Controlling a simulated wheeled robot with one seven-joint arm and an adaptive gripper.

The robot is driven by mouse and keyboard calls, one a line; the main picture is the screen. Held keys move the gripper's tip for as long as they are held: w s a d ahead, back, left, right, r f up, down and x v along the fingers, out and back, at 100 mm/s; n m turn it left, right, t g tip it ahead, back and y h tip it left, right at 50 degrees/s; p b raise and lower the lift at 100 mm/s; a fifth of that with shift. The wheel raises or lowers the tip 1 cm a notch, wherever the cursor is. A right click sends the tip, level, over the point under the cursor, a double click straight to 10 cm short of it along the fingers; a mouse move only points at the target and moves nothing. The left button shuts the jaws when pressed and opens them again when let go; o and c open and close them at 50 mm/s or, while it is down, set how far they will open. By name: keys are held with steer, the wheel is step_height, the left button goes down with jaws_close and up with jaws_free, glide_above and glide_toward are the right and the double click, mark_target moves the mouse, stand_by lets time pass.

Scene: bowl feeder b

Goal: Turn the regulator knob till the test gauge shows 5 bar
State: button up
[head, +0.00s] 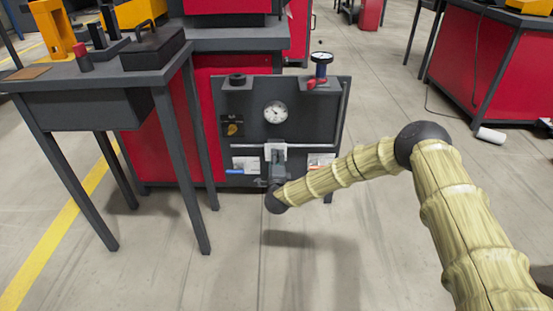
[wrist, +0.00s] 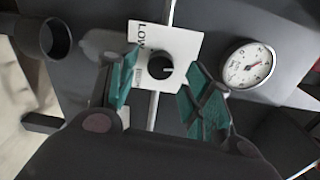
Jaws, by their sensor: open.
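A round black knob (wrist: 160,67) sits on a white plate (wrist: 185,45) marked "LOW" in the wrist view. My gripper (wrist: 163,78) is open, its teal-padded fingers to either side of the knob in the picture; I cannot tell whether they touch it. A round white gauge (wrist: 248,65) is to the right of the knob; its reading is too small to be sure of. In the head view the gauge (head: 275,112) is on the dark panel (head: 305,100), above my gripper (head: 277,152). The gripper hides the knob there, with part of the white plate showing.
A yellow rotary switch (head: 232,129) is left of the gauge. A small gauge with a red part (head: 321,62) stands on the panel's top right. A dark open cylinder (wrist: 55,38) is at upper left in the wrist view. A grey table (head: 100,75) stands left; open floor lies in front.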

steer(key=s, duration=1)
steer(key=shift+r, duration=0.25)
steer(key=s+d+f+n+g+y, duration=0.2)
steer(key=s+f+n+g, duration=0.35)
steer(key=s+f, duration=0.55)
steer(key=s+d+f+n+g+y, duration=0.1)
steer(key=s+f+n+g, duration=0.45)
steer(key=s, duration=0.95)
steer(key=s+d+f+n+g+h, duration=0.1)
steer(key=s+d+n+g, duration=0.15)
steer(key=s+d, duration=0.5)
steer(key=s+d+f+n+g+h+p, duration=0.1)
steer(key=s+d+n, duration=0.25)
steer(key=s, duration=0.75)
steer(key=s+d+n+g+h, duration=0.1)
steer(key=s+d+n+g, duration=0.1)
steer(key=s+d, duration=0.6)
steer(key=s+r+p, duration=0.3)
steer(key=r+p, duration=3.5)
steer(key=shift+d+r+g, duration=0.2)
steer(key=shift+r+g, duration=0.05)
steer(key=shift+g, duration=0.2)
